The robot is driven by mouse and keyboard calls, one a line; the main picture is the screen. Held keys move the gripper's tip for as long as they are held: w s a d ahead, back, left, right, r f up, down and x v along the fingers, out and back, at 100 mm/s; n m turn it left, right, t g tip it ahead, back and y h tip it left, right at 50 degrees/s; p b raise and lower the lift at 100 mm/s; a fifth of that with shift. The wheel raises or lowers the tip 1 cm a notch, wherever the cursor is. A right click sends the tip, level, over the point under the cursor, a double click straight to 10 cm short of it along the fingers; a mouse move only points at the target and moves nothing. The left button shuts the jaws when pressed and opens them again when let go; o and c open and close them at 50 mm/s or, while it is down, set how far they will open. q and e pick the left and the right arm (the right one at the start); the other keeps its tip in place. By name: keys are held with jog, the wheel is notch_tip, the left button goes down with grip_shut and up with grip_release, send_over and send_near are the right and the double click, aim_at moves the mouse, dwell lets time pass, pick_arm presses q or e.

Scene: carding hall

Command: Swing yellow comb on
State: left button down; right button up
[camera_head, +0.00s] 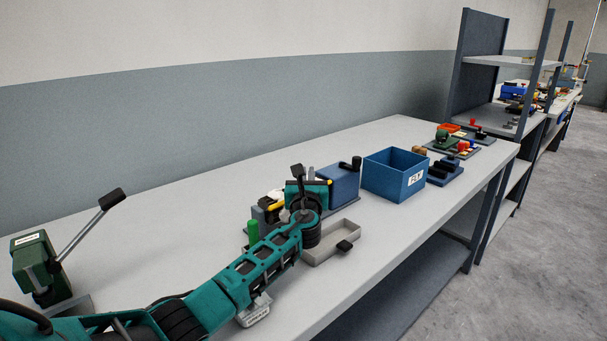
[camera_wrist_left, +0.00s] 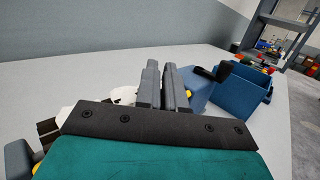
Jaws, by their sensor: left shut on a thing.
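My left gripper (camera_head: 308,174) is over the middle of the table, above a small grey-blue device. A yellow part (camera_head: 277,206), seemingly the yellow comb, shows left of the gripper. A yellow tip shows just right of it, also beside the right finger in the left wrist view (camera_wrist_left: 188,93). The fingers are close together, shut on what seems to be the yellow comb. The wrist housing hides most of the comb and the place of the grip. My right gripper is not in view.
A blue box (camera_head: 392,178) and a blue block with a black knob (camera_head: 339,184) stand right of the gripper. A grey tray (camera_head: 333,246) lies in front, a green cylinder (camera_head: 252,232) to the left. A green lever device (camera_head: 40,266) stands far left. The table behind is clear.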

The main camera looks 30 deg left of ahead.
pick_arm(q)
jog(key=c, duration=1.4)
grip_release()
jog(key=shift+w+d+f+h, duration=0.1)
jog(key=shift+d+f+h, duration=0.2)
jog(key=shift+d+f, duration=0.6)
jog(key=shift+c, duration=0.2)
jog(key=o, duration=0.6)
jog(key=shift+a, duration=0.5)
jog(key=shift+r, duration=0.1)
jog(key=shift+s+d, duration=0.3)
jog(key=v, duration=0.6)
jog(key=p+v, duration=0.1)
jog(key=v, duration=0.5)
jog(key=shift+f+p, duration=0.25)
jog(key=shift+p, duration=0.05)
